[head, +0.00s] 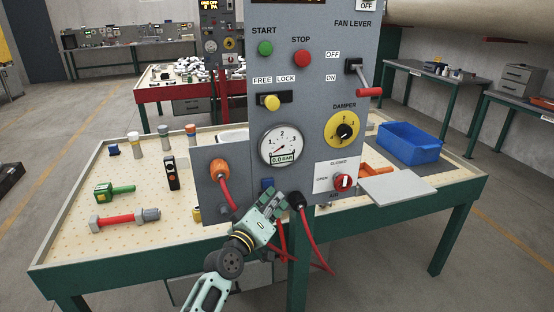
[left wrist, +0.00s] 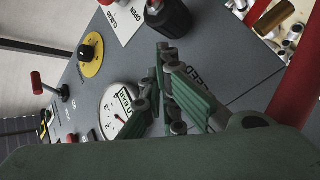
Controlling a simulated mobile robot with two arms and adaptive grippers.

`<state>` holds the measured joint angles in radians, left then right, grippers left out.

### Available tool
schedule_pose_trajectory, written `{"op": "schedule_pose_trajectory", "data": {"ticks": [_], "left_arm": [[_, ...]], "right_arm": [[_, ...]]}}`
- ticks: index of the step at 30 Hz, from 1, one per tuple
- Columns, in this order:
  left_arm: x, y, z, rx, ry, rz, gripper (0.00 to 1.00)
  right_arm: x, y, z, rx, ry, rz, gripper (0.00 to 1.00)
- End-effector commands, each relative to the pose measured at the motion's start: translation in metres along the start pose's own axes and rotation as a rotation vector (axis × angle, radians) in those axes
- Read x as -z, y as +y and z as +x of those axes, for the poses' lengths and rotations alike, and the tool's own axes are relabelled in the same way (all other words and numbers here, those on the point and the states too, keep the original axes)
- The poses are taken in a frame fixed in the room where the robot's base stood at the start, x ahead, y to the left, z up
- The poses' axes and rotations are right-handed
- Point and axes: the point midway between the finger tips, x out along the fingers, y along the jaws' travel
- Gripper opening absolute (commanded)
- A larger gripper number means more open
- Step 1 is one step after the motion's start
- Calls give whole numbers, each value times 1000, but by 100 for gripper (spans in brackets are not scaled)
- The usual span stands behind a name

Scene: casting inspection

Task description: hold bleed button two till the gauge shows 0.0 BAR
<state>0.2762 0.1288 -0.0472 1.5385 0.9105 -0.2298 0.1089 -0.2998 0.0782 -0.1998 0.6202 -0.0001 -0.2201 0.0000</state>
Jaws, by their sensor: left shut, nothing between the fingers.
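The round gauge (head: 282,146) is on the grey panel, with a small display reading 0.0 BAR; its needle points to the lower left. In the left wrist view the gauge (left wrist: 117,105) is partly behind my fingers. A small blue part (head: 267,183), perhaps the bleed button, shows just below the gauge. My left gripper (head: 272,197) is shut and empty, at the panel right by this part. In the left wrist view the gripper (left wrist: 162,68) partly covers a label ending in "EED". I cannot tell if the fingertips press anything or which number the button has. My right gripper is not in view.
A black connector (head: 296,200) with a red hose is close right of the gripper; an orange connector (head: 219,168) is at left. The red knob (head: 342,182), yellow damper dial (head: 343,131) and fan lever (head: 368,92) are also on the panel. A blue bin (head: 409,143) is at right.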

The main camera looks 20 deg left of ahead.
Motion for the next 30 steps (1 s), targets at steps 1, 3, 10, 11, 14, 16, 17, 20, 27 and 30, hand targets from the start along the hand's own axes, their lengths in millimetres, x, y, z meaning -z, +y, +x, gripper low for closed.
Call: {"op": "schedule_pose_trajectory", "data": {"ticks": [1,3,10,11,14,16,17,20,27,30], "left_arm": [[0,0,0,0,0,0,0],[0,0,0,0,0,0,0],[-4,7,-6,0,-2,-2,0],[-6,8,-9,0,-2,-2,0],[-10,14,-16,0,-1,-2,0],[-14,17,-21,0,-1,-1,0],[-16,19,-23,0,-1,-1,0],[-20,23,-29,0,-1,-1,0],[-25,26,-35,-1,0,0,0],[-26,26,-35,-1,0,0,0]], "right_arm": [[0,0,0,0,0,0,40],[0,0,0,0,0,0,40],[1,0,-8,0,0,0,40],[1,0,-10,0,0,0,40],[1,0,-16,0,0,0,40],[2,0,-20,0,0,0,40],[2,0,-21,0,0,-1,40],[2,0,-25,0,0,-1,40],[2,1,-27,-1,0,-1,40],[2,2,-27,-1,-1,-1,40]]}}
